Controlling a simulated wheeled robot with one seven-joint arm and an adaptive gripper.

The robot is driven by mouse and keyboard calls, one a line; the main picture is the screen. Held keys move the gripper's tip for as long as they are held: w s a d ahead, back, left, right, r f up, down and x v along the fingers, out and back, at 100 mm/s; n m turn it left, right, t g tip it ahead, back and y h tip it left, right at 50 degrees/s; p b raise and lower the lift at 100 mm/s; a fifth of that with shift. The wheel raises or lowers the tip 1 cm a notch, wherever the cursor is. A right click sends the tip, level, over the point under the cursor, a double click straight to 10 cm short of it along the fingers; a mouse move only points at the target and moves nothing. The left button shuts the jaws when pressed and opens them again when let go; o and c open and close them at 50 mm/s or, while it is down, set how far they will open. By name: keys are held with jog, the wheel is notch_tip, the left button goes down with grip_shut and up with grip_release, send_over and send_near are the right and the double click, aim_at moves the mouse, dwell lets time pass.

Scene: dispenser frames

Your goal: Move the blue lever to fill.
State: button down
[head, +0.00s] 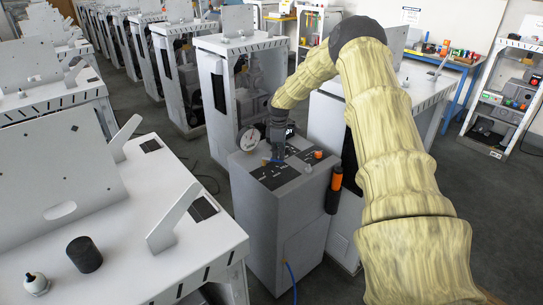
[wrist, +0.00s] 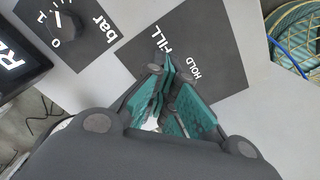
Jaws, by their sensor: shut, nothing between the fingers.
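My gripper (head: 277,158) is over the black-labelled top of a grey dispenser cabinet (head: 262,220) in the head view. In the wrist view its teal fingers (wrist: 168,72) are shut and look empty, with the tips over the black panel (wrist: 225,55) between the words FILL and HOLD. A small blue piece (head: 267,161) shows beside the fingertips in the head view; it may be the blue lever, but it is too small to tell. In the wrist view no lever can be made out, and the fingers hide part of the panel. Contact cannot be told.
A round white gauge (head: 250,139) stands at the cabinet's left. An orange knob (head: 318,154) is on top, and an orange-and-black handle (head: 333,190) hangs at its right side. A white table (head: 130,260) fills the left foreground. Dark floor lies between.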

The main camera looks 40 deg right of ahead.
jog(key=shift+s+a+f, duration=0.15)
jog(key=shift+s+f, duration=0.05)
jog(key=shift+f, duration=0.3)
jog(key=c, duration=2.2)
grip_release()
jog(key=o, duration=0.8)
jog(key=shift+c, duration=0.2)
jog(key=shift+o, duration=0.4)
jog(key=shift+w+f, duration=0.15)
jog(key=shift+w, duration=0.3)
notch_tip(320, 180, up, 12)
jog(key=shift+d, duration=0.2)
jog(key=shift+f, duration=0.1)
